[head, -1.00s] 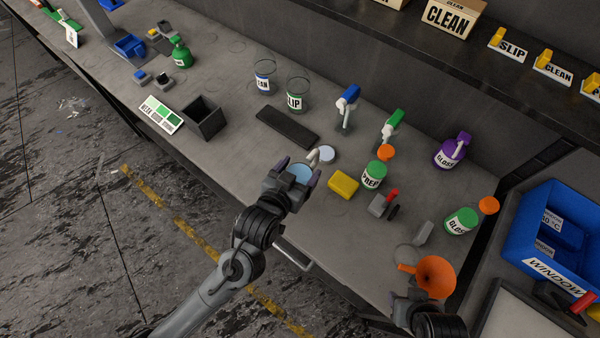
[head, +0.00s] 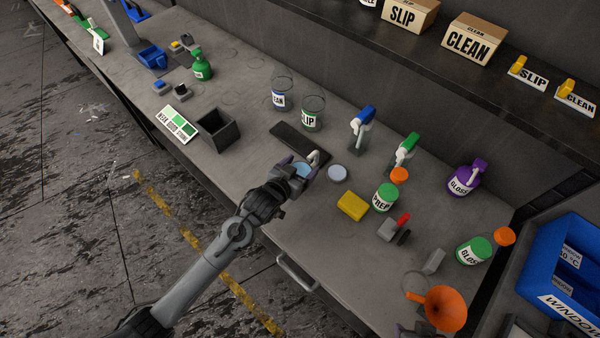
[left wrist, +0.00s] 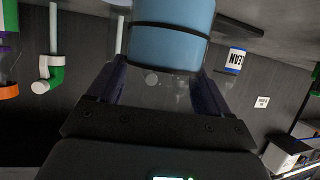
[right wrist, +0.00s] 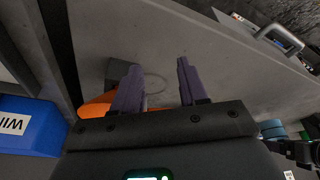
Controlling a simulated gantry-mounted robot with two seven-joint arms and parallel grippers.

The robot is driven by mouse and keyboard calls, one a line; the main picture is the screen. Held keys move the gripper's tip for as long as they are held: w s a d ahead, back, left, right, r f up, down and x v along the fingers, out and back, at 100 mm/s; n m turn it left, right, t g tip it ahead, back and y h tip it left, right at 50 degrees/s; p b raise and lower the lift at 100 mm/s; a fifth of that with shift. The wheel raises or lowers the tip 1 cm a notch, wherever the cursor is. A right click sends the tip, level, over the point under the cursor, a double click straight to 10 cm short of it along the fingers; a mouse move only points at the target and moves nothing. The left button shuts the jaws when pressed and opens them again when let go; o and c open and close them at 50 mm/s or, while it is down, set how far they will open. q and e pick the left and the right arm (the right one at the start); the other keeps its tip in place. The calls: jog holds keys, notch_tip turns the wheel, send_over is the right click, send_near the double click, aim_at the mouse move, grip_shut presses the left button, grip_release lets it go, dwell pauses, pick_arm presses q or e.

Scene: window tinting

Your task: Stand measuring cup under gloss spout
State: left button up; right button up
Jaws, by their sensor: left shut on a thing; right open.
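My left gripper (head: 290,178) is shut on a clear vessel with light blue in it (head: 302,169), probably the measuring cup, over the middle of the bench. In the left wrist view its light blue part (left wrist: 172,32) shows beyond the fingers (left wrist: 165,90). A white curved piece (head: 316,157) shows beside it; I cannot tell if it is the handle. The purple GLOSS bottle (head: 461,182) with a purple top stands at the back right. My right gripper (right wrist: 158,85) is open and empty beside the orange funnel (head: 440,307).
Blue-topped (head: 361,125) and green-topped (head: 406,148) dispensers stand behind. A dark mat (head: 298,142) and SLIP beaker (head: 312,113) are close by.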

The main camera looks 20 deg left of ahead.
pick_arm(q)
jog(key=shift+f, duration=1.5)
jog(key=shift+f, duration=0.15)
jog(key=o, duration=1.1)
jog(key=shift+s, duration=0.1)
jog(key=shift+r, duration=0.25)
jog(key=s+a+g, duration=0.2)
jog(key=s+g, duration=0.1)
jog(key=s, duration=0.7)
jog(key=s+a+g+y, duration=0.1)
jog(key=s+a+g, duration=0.1)
jog(key=s, duration=0.9)
jog(key=s+a+r+g+y, duration=0.1)
jog(key=s+g, duration=0.3)
jog(key=s, duration=0.6)
jog(key=shift+s+a+g+p, duration=0.15)
jog(key=shift+a+g+p, duration=0.2)
jog(key=shift+a, duration=0.2)
